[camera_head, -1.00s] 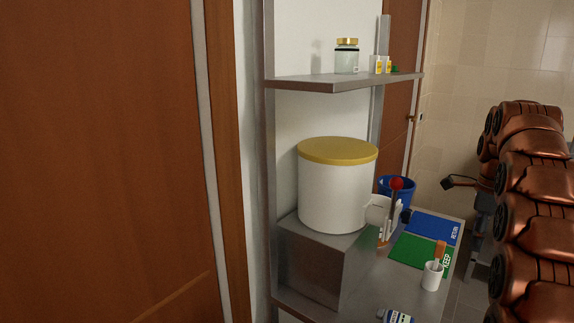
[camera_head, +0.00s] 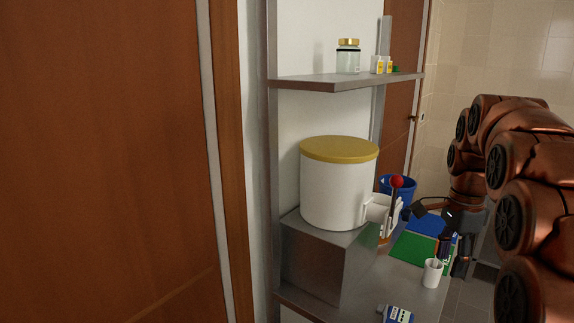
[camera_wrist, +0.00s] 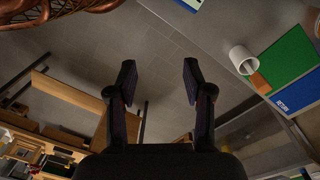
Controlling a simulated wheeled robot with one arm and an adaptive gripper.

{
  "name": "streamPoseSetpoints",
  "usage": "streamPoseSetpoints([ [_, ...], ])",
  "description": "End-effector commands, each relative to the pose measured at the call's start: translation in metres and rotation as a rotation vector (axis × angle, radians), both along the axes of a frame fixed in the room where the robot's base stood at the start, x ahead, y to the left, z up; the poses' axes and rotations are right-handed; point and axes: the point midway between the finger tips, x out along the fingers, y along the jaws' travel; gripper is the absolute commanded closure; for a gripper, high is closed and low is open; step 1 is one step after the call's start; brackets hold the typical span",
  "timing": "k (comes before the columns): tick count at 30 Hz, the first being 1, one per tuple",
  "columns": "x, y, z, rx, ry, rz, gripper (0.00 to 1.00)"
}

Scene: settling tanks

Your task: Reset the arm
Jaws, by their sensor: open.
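My copper-coloured arm (camera_head: 515,140) stands at the right of the head view. My gripper (camera_head: 453,262) hangs from it, beside the right edge of the lower shelf and close to the white cup (camera_head: 432,273). In the wrist view my gripper (camera_wrist: 158,82) shows two dark fingers spread apart with nothing between them, above the floor.
A white tank with a yellow lid (camera_head: 338,150) stands on a metal block, with a red-knobbed lever (camera_head: 396,182) beside it. Green (camera_head: 412,247) and blue (camera_head: 425,222) mats lie on the shelf. A blue bin (camera_head: 398,185) stands behind. A jar (camera_head: 348,58) sits on the upper shelf (camera_head: 330,84).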

Motion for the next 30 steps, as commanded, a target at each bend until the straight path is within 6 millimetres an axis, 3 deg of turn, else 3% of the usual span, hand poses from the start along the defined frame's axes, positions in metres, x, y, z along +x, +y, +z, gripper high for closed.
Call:
streamPoseSetpoints([
  [6,-0.049,0.047,-0.010,0.020,0.017,0.299,0.49],
  [15,-0.124,0.098,-0.035,0.052,0.037,0.711,0.49],
  [30,-0.265,0.152,-0.102,0.125,0.071,1.386,0.49],
])
